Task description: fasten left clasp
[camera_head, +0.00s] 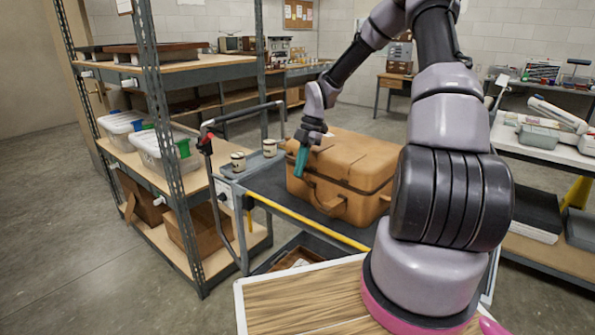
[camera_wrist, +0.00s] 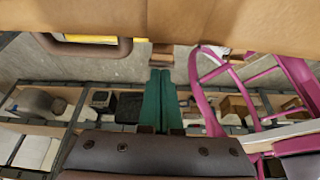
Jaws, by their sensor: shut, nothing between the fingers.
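A tan leather case (camera_head: 345,165) with a closed-looking lid stands on a dark-topped cart, its handle (camera_head: 326,200) on the near side. My gripper (camera_head: 300,174) is at the case's left front corner, its teal fingers pointing down, shut and empty. In the wrist view the case (camera_wrist: 200,20) fills the top, with its handle (camera_wrist: 88,46) at left. The shut fingertips (camera_wrist: 160,72) are just below a small brown tab (camera_wrist: 162,54) at the case's edge, which looks like a clasp. I cannot tell whether they touch, or whether the clasp is fastened.
The cart (camera_head: 270,190) has a yellow front edge and a rail at left. A metal shelf (camera_head: 165,150) with plastic boxes is further left. A bench (camera_head: 550,150) is at right.

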